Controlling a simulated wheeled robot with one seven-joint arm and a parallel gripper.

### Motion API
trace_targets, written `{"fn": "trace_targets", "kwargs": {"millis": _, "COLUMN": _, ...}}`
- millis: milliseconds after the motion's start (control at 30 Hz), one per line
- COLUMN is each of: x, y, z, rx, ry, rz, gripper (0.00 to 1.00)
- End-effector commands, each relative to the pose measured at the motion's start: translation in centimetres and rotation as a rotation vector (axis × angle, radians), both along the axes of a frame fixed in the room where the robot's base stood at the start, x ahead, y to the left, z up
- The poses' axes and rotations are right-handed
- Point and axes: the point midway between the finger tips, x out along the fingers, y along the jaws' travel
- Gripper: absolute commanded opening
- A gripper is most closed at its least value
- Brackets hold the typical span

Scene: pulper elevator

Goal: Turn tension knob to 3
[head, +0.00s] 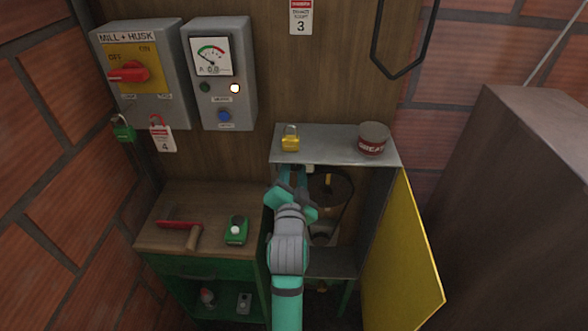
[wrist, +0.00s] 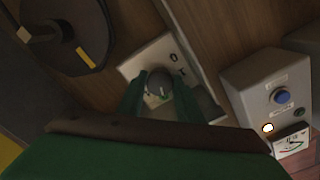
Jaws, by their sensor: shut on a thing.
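The tension knob (wrist: 160,88) is a small rounded grey piece on a pale plate (wrist: 146,56) in the wrist view. Dark marks show on the plate, but I cannot read a setting from them. My gripper (wrist: 156,92) is shut on the knob, with one dark green finger on each side of it. In the head view, my gripper (head: 291,184) reaches into the open cabinet just under its top. The arm hides the knob there.
A dark wheel with a yellow mark (head: 343,188) is inside the cabinet, right of my gripper. The yellow door (head: 402,262) stands open at right. A bench (head: 205,205) is at left.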

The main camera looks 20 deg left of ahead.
Motion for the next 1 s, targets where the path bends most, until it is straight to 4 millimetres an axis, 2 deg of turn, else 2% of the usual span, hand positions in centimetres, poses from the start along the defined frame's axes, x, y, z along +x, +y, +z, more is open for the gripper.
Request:
{"fn": "trace_targets", "kwargs": {"millis": 667, "x": -0.05, "y": 0.21, "z": -0.24, "rx": 0.061, "ry": 0.024, "rz": 0.004, "gripper": 0.1}}
{"fn": "trace_targets", "kwargs": {"millis": 700, "x": -0.05, "y": 0.21, "z": -0.24, "rx": 0.061, "ry": 0.024, "rz": 0.004, "gripper": 0.37}}
{"fn": "trace_targets", "kwargs": {"millis": 767, "x": -0.05, "y": 0.19, "z": -0.21, "rx": 0.061, "ry": 0.023, "rz": 0.003, "gripper": 0.51}}
{"fn": "trace_targets", "kwargs": {"millis": 1000, "x": -0.02, "y": 0.12, "z": -0.08, "rx": 0.061, "ry": 0.02, "rz": 0.002, "gripper": 0.51}}
